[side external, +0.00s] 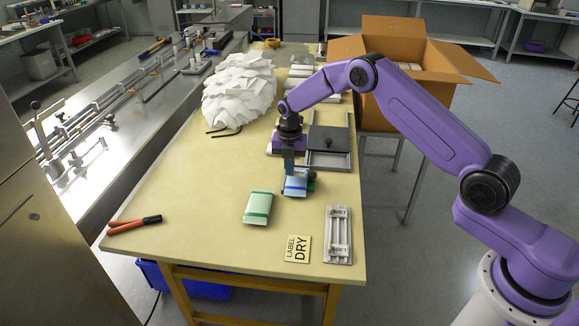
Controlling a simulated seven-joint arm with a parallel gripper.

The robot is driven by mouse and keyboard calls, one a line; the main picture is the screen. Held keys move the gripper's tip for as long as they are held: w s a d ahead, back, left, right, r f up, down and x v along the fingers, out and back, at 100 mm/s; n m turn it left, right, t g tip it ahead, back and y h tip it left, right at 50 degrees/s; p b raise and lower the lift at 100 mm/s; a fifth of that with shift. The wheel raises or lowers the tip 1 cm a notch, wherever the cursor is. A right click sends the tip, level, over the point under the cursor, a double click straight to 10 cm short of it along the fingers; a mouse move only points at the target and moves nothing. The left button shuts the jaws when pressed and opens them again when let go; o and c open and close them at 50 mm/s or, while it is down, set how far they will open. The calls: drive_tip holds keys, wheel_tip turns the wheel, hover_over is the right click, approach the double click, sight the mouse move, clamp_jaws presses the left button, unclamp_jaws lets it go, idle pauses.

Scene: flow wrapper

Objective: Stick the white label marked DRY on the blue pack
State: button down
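The blue pack (295,187) lies on the tan table, pale with a blue band across it. My gripper (290,170) points down at its far edge. Its fingers are small here and partly merge with the pack, so I cannot tell whether they are open, touching the pack or holding something. A cream square marked LABEL DRY (297,249) lies flat near the table's front edge. I cannot tell whether it is the label itself or a marker card. No separate white label marked DRY is clearly visible.
A green pack (258,208) lies left of the blue one. A metal rail fixture (339,236) stands at the right edge. Red-handled pliers (134,224) lie front left. A white crumpled heap (239,92), a dark-topped fixture (330,142) and a cardboard box (392,68) are behind.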

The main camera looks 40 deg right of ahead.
drive_tip(key=shift+f, duration=1.05)
idle(1.1)
drive_tip(key=c, duration=1.4)
unclamp_jaws()
drive_tip(key=o, duration=0.5)
drive_tip(key=shift+r, duration=0.1)
drive_tip(key=shift+r, duration=3.95)
